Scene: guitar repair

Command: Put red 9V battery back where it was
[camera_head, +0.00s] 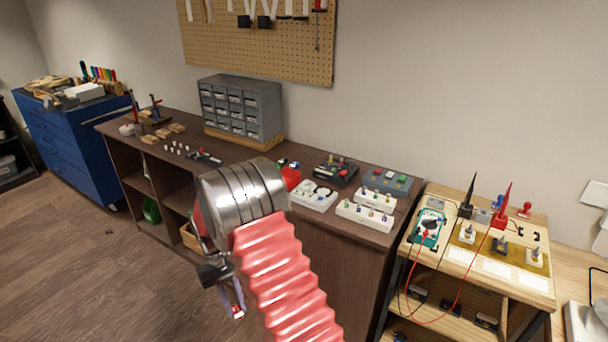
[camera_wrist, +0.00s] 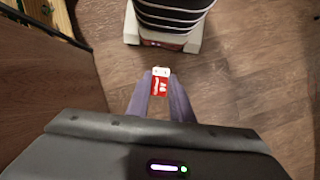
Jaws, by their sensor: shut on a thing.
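The red 9V battery (camera_wrist: 160,83) is a small red block with a white end. My gripper (camera_wrist: 160,88) is shut on it, with the battery between the two fingertips in the wrist view. Wooden floor lies below it in that view. In the head view my gripper (camera_head: 234,302) hangs low in front of the dark wooden bench, and a small red bit of the battery (camera_head: 238,313) shows at its tips. My arm hides part of the bench front and top.
The dark bench (camera_head: 330,222) carries a grey drawer cabinet (camera_head: 240,108), white trays (camera_head: 365,215) and small parts. A light wooden table (camera_head: 530,285) with a teal multimeter (camera_head: 428,228) stands at right. A blue tool chest (camera_head: 70,140) stands at left. Floor at left is clear.

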